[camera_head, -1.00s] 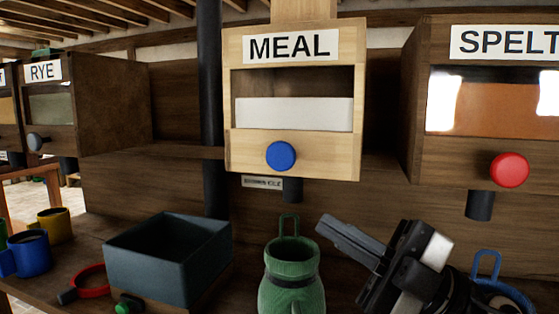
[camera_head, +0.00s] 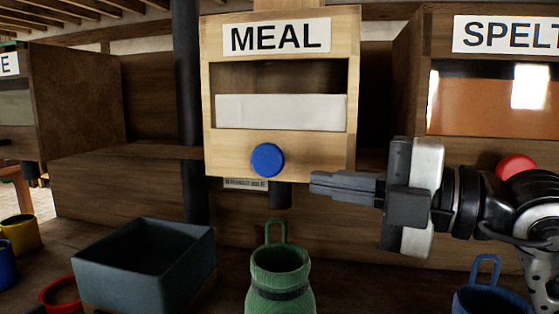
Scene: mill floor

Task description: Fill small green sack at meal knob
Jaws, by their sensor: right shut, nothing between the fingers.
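The meal dispenser (camera_head: 282,142) is a light wood box with a MEAL label and a window showing pale contents. Its round blue knob (camera_head: 267,160) is on the front, above a dark spout (camera_head: 280,196). The small green sack (camera_head: 280,288) stands upright below the spout, with a loop at its back and its mouth open; its lower part is cut off by the frame. My right gripper (camera_head: 316,184) is shut and empty, pointing left, to the right of the spout and a little below and right of the knob, apart from both in the picture. My left gripper is not in view.
The spelt dispenser (camera_head: 493,142) with its red knob (camera_head: 516,164) is at right, partly behind my right arm. A blue sack (camera_head: 490,300) stands below it.

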